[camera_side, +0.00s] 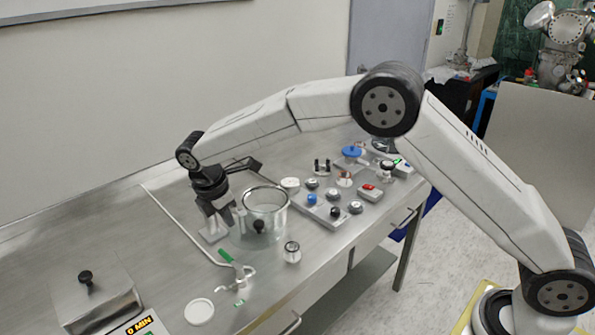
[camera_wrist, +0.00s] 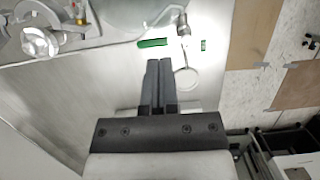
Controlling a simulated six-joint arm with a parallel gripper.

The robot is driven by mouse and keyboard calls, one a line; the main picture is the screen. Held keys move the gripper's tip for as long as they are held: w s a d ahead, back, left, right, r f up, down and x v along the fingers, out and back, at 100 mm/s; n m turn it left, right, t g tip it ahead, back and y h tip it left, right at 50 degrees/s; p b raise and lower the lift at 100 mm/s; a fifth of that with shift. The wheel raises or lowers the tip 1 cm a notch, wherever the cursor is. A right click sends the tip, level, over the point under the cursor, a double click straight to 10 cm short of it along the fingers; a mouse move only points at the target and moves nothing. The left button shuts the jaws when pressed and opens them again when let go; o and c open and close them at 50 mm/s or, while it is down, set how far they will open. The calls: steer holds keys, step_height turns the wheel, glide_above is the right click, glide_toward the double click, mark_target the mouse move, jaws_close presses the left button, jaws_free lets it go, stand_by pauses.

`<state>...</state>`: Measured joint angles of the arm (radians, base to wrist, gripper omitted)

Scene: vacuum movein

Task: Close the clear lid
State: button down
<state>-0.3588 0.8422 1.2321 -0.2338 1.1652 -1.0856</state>
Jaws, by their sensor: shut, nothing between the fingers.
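A clear round vessel (camera_side: 266,213) with a shiny metal rim stands on the steel bench in the side view. A dark knob shows at its front; I cannot clearly tell the clear lid from the vessel's own wall. Part of a grey, see-through round shape (camera_wrist: 135,12) shows at the top of the wrist view, cut off by the frame edge. My gripper (camera_side: 231,224) is just left of the vessel, pointing down, with a small gap or overlap I cannot resolve. In the wrist view my gripper (camera_wrist: 159,62) has its two dark fingers together, with nothing between them.
A pipe with a green handle (camera_side: 226,255) lies in front of my gripper. A white disc (camera_side: 199,311) and a lidded metal box (camera_side: 97,295) are at the front left.

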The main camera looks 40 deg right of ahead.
mark_target(253, 235)
steer(key=x, duration=0.4)
steer(key=shift+d+f, duration=0.1)
steer(key=shift+f, duration=0.05)
steer(key=shift+d, duration=1.1)
steer(key=shift+s+d+f, duration=0.1)
steer(key=shift+d+f, duration=0.05)
steer(key=shift+d, duration=0.7)
